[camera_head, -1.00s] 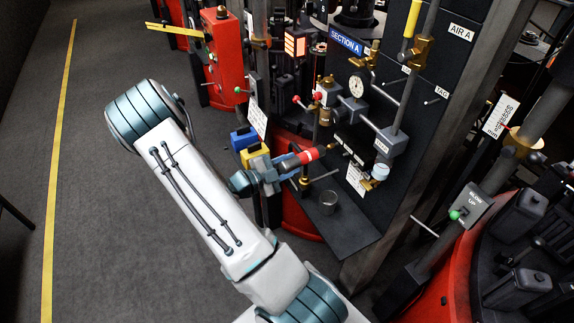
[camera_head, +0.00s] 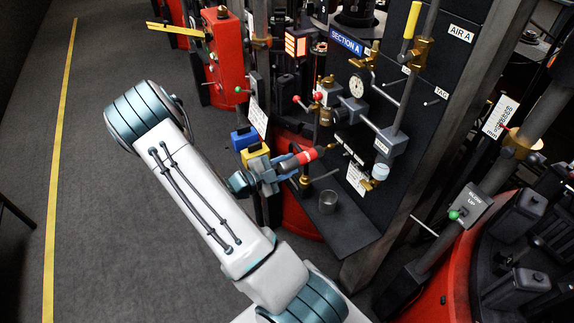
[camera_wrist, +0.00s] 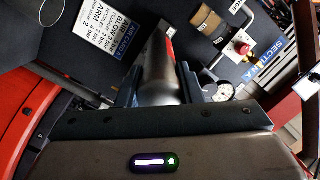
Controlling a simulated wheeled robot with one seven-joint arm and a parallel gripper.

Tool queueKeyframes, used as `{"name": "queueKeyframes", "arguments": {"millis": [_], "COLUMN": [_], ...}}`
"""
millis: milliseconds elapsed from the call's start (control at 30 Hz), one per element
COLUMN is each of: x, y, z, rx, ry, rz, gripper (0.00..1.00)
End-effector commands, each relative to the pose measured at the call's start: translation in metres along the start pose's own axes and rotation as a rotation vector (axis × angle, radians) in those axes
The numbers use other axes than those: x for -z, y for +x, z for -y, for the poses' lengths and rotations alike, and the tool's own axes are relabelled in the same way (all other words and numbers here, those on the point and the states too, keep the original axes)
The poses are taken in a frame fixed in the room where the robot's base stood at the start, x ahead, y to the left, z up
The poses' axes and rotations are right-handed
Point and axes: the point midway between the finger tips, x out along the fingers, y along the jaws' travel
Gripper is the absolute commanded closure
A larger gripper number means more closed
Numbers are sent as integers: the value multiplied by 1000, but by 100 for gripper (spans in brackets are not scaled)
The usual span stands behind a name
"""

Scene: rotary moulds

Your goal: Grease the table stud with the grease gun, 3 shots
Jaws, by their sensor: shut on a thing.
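My gripper (camera_head: 284,172) is shut on the grease gun (camera_head: 307,156), which has a red band and lies across the jaws in front of the dark panel. Its nose points right and slightly up, toward small brass fittings (camera_head: 347,149) on the panel. In the wrist view the gun's dark barrel (camera_wrist: 160,78) stands between the two fingers of my gripper (camera_wrist: 158,85), with part of the red band showing. Its far tip lies close to the panel. I cannot tell whether it touches a fitting, nor which fitting is the table stud.
A metal cup (camera_head: 328,202) stands on the dark shelf (camera_head: 350,237) below the gun. Blue (camera_head: 243,138) and yellow (camera_head: 256,156) blocks sit left of the gripper. A gauge (camera_head: 356,86), valves and pipes crowd the panel. The floor at left is clear.

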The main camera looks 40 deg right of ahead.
Motion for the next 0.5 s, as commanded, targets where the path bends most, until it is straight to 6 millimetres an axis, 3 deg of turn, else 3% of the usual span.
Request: {"name": "queueKeyframes", "arguments": {"millis": [500], "x": [1], "y": [10], "z": [1], "rx": [1], "ry": [1], "rz": [-3], "gripper": [89]}}
